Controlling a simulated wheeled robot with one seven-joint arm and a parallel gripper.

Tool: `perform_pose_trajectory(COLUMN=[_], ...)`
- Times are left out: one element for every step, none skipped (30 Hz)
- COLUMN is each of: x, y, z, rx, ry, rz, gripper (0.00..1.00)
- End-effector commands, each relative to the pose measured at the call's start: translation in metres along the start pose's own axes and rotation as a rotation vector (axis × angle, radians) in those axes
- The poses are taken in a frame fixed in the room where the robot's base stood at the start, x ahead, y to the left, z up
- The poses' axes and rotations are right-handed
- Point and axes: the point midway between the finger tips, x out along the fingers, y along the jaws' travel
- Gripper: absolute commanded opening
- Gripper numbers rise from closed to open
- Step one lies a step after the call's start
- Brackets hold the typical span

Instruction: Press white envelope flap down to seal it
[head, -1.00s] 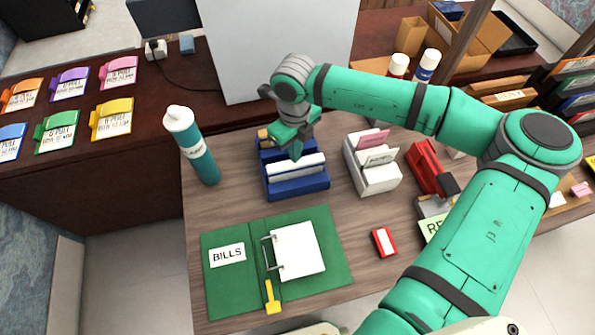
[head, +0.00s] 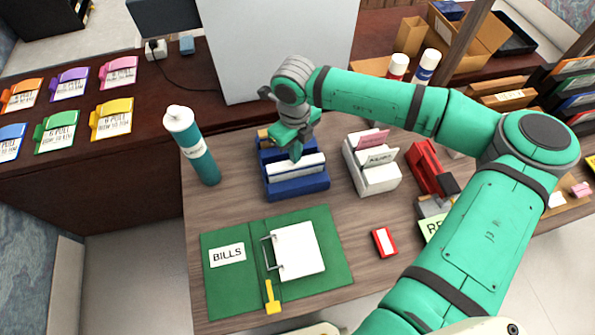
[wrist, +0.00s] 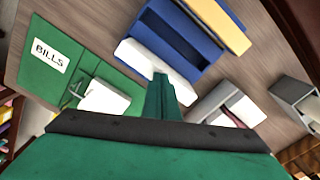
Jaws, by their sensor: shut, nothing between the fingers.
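White envelopes (head: 296,167) stand in a blue desk holder (head: 297,189) in the middle of the wooden desk. In the wrist view the blue holder (wrist: 172,37) also shows, with a white envelope (wrist: 150,66) along its near side. My gripper (head: 295,155) is shut and empty, its fingertips over the blue holder, close to the white envelope. In the wrist view the shut fingers (wrist: 160,82) overlap the envelope's edge. I cannot tell whether they touch it. The flap cannot be made out clearly, and the fingers hide part of the envelope.
A teal bottle (head: 193,147) stands left of the holder. A white sorter (head: 373,178) with cards and a red stapler-like object (head: 428,168) stand to the right. A green binder (head: 226,287) marked BILLS lies in front, with a small red box (head: 384,242) beside it.

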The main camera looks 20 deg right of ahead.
Motion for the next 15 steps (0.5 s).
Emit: perform_pose_trajectory(x=[0.0008, 0.0012, 0.0017, 0.0021, 0.0025, 0.0029, 0.0033, 0.0037, 0.0042, 0.0046, 0.0049, 0.0054, 0.0058, 0.0062, 0.0067], y=[0.0001, 0.0001, 0.0001, 0.0001, 0.0001, 0.0001, 0.0001, 0.0001, 0.0001, 0.0001, 0.0001, 0.0001, 0.0001, 0.0001, 0.0001], z=[0.0001, 0.0001, 0.0001, 0.0001, 0.0001, 0.0001, 0.0001, 0.0001, 0.0001, 0.0001, 0.0001, 0.0001, 0.0001, 0.0001, 0.0002], rx=[0.0, 0.0, 0.0, 0.0, 0.0, 0.0, 0.0, 0.0, 0.0, 0.0, 0.0, 0.0, 0.0, 0.0, 0.0], ry=[0.0, 0.0, 0.0, 0.0, 0.0, 0.0, 0.0, 0.0, 0.0, 0.0, 0.0, 0.0, 0.0, 0.0, 0.0], rz=[0.0, 0.0, 0.0, 0.0, 0.0, 0.0, 0.001, 0.001, 0.001, 0.001, 0.001, 0.001, 0.001, 0.001, 0.001], gripper=[0.0, 0.0, 0.0, 0.0, 0.0, 0.0, 0.0, 0.0, 0.0, 0.0, 0.0, 0.0, 0.0, 0.0, 0.0])
